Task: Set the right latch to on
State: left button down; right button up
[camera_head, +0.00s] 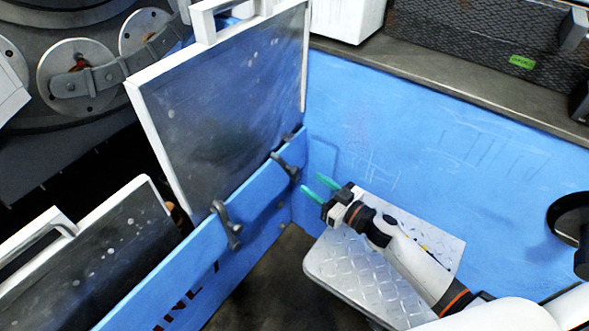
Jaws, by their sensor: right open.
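Two dark grey latches are mounted on the blue wall, along the lower edge of the large white-framed panel (232,105). The right latch (285,166) is near the inner corner; the left latch (228,226) is nearer to me. My right gripper (317,188) has two green fingertips, spread apart and empty. It points left toward the right latch, a short way to its right, and appears apart from it. My right arm comes in from the lower right. My left gripper is not in view.
A metal tread-plate step (345,275) lies below my right arm. Blue walls (440,160) meet in a corner beyond the gripper. A second framed panel (95,260) is at the lower left. Round machine parts (75,75) are at the upper left. A black round object (570,218) is at the right.

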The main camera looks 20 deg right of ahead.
aim_at(298, 173)
jog(key=x, duration=0.6)
jog(key=shift+w+a+f+b, duration=0.1)
jog(key=shift+w+b, duration=0.05)
jog(key=shift+b, duration=0.25)
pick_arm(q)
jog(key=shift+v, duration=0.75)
pick_arm(e)
jog(key=shift+w+a, duration=0.35)
jog(key=shift+w, duration=0.25)
jog(key=shift+c, duration=0.6)
grip_shut()
